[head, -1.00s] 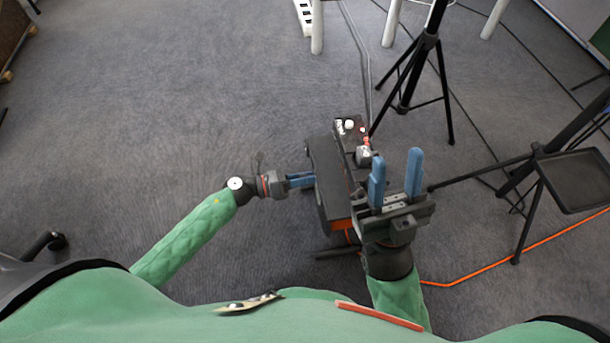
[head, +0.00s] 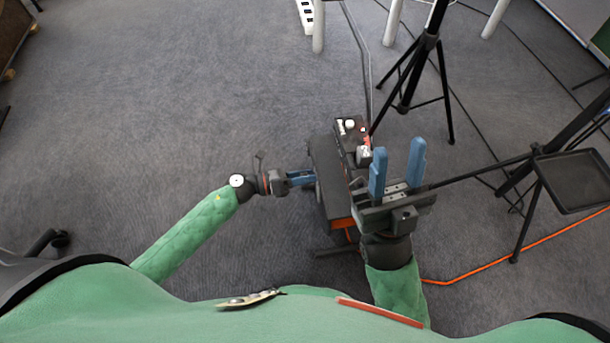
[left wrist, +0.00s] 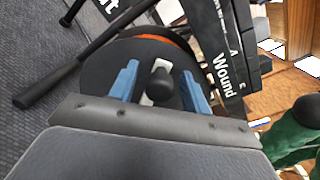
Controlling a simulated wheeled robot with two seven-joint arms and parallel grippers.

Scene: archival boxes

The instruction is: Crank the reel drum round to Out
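The reel unit (head: 327,175) is a dark box on the floor in the head view. In the left wrist view its black drum (left wrist: 103,75) faces me, with an orange band at its upper rim. A dark crank knob (left wrist: 160,84) stands out from the drum on a pale piece. My left gripper (head: 303,179) is at the unit's left side. In the left wrist view its blue fingers (left wrist: 160,88) are apart, one on each side of the knob, with visible gaps. My right gripper (head: 397,168) is open and empty, above the unit's right side. A "Wound" label (left wrist: 230,73) shows beside the drum.
A partly cut-off label ending in "ut" (left wrist: 105,5) shows at the upper left of the wrist view. A black rod (left wrist: 60,82) runs beside the drum. Tripod stands (head: 425,50) and a black tray (head: 575,180) stand at the right.

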